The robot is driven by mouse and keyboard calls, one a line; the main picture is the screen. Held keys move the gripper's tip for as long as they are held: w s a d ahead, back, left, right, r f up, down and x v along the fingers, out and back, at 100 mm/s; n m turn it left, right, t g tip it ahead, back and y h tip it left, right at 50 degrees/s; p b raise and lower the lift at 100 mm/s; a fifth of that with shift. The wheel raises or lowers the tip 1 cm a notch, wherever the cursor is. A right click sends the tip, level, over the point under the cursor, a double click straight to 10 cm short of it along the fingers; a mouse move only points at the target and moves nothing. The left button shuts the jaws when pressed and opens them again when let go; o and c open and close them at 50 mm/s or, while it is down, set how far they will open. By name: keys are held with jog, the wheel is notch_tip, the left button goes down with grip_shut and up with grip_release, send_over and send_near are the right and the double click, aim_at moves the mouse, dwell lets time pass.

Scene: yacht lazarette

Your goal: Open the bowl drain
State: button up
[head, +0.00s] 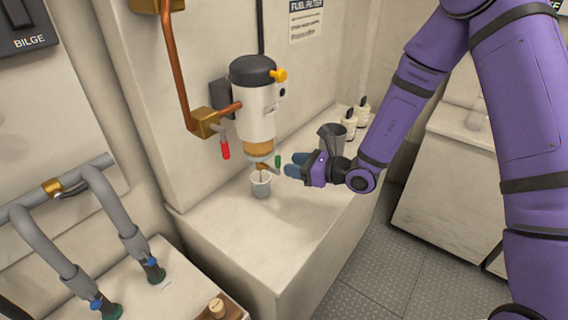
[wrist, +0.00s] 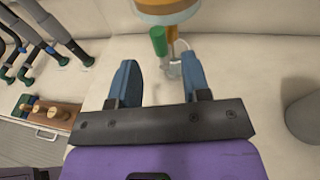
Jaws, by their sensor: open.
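A white fuel filter (head: 256,112) with a black cap hangs on the wall, with an amber bowl (head: 258,147) at its lower end. Under the bowl is a drain with a small green handle (head: 278,161); the handle also shows in the wrist view (wrist: 158,41). A small clear cup (head: 261,187) stands on the ledge below the drain. My gripper (head: 289,165) is open and empty, just right of the drain. In the wrist view the green handle lies just ahead of the gap between my blue fingers (wrist: 161,72). I see no contact.
A dark grey jug (head: 331,139) and white bottles (head: 350,123) stand on the ledge (head: 240,222) behind my gripper. A red-handled valve (head: 224,148) hangs left of the filter on copper piping. Grey hoses (head: 103,205) run at the left. The front of the ledge is clear.

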jog(key=v, duration=0.6)
jog(key=shift+d, duration=0.15)
jog(key=s+d+r+n+g+h, duration=0.2)
jog(key=s+r+n+g, duration=0.6)
jog(key=s+r+n, duration=0.55)
jog(key=s+d+r+n+t+h, duration=0.3)
jog(key=s+d+r+n+h, duration=0.2)
jog(key=d, duration=0.4)
jog(key=s+d+r+n+t+h, duration=0.3)
jog(key=s+d+r+n+h, duration=0.1)
jog(key=s+d+r+h, duration=0.3)
notch_tip(320, 180, up, 3)
jog(key=s+d, duration=0.1)
jog(key=d, duration=0.1)
jog(key=shift+s+d+f+n, duration=0.15)
jog(key=shift+d+f+n, duration=0.05)
jog(key=shift+d+n, duration=0.15)
